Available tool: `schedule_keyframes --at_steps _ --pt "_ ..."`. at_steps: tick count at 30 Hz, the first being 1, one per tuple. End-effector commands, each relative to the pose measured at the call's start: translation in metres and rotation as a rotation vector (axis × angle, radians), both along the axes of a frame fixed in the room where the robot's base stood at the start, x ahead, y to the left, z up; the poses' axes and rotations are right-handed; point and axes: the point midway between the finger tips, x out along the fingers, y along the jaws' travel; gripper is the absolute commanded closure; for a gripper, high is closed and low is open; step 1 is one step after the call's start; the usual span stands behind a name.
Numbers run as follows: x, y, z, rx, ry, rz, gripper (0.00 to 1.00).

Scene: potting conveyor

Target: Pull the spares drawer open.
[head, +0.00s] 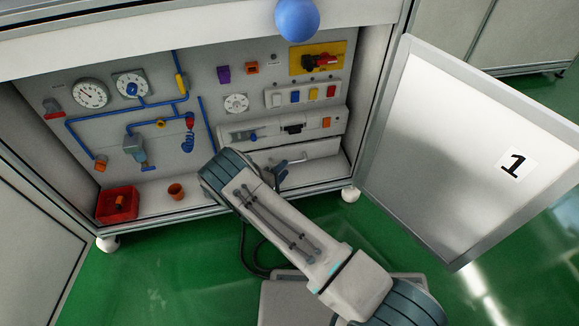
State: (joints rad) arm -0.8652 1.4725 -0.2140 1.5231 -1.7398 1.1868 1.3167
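The spares drawer appears to be the plain pale front (322,149) at the lower right inside the open cabinet, below the switch strips. A grey bar that looks like its handle (296,161) shows near the drawer's left part. My arm reaches up from the bottom right and its wrist covers the area left of the drawer. A small part of my gripper (280,172) shows beside the wrist, close to the handle. I cannot tell whether it touches the handle. The fingers are mostly hidden or too small to judge.
The right cabinet door (455,150), marked 1, stands open; the left door (35,235) is open too. A blue ball (297,19) shows at the top. Green floor (180,270) is clear at lower left.

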Motion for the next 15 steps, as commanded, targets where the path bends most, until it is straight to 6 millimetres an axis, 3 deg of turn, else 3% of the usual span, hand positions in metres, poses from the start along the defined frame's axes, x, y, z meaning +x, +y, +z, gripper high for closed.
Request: schedule_keyframes --at_steps 6,15 --pt "0.03 -0.018 -0.007 0.002 -0.002 -0.003 0.67" --pt "0.041 -0.024 -0.006 0.0 -0.001 -0.003 0.67"
